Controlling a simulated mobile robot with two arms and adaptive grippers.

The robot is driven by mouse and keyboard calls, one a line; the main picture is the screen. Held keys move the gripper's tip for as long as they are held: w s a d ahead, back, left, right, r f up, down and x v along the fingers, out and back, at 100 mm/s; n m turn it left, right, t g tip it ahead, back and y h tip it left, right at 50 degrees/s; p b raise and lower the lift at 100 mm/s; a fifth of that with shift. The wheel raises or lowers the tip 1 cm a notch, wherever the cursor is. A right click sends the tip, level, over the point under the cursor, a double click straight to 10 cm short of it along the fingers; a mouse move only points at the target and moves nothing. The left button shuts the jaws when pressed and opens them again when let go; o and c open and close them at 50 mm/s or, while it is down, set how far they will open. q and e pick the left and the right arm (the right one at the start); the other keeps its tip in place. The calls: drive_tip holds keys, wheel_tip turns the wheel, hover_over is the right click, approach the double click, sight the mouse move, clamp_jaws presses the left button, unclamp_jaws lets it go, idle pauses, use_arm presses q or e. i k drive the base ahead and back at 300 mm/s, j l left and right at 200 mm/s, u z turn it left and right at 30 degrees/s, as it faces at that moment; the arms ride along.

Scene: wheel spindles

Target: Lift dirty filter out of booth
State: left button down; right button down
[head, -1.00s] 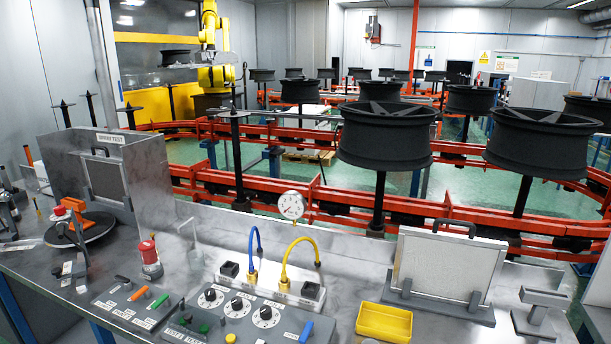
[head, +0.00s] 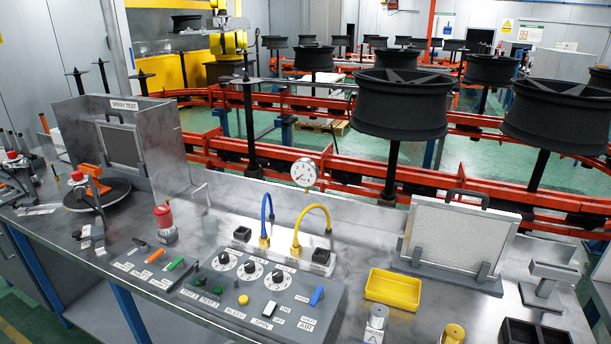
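The spray test booth (head: 163,140) is a grey metal box at the left of the bench, with a "SPRAY TEST" label on its top edge. A dark handle (head: 115,117) shows at the filter's top. A second filter, white and clean-looking (head: 460,238), stands upright in a dark holder (head: 487,277) at the right of the bench, with a black handle on top. Neither of my grippers is in view.
A round dark turntable (head: 98,194) with an orange-handled tool sits before the booth. A red-capped bottle (head: 165,222), a control panel (head: 255,290) with blue and yellow hoses, a gauge (head: 305,173) and a yellow tray (head: 393,288) occupy the bench. Wheels on spindles (head: 402,103) stand behind it.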

sight(120, 143)
drive_tip(key=i+j, duration=0.15)
drive_tip(key=j, duration=0.4)
drive_tip(key=i+j+z, duration=0.1)
drive_tip(key=j, duration=0.45)
drive_tip(key=i+j, duration=0.1)
drive_tip(key=j, duration=0.45)
drive_tip(key=i+j+z, duration=0.1)
drive_tip(key=j, duration=0.45)
drive_tip(key=i+j, duration=0.1)
drive_tip(key=j, duration=0.5)
drive_tip(key=z, duration=0.05)
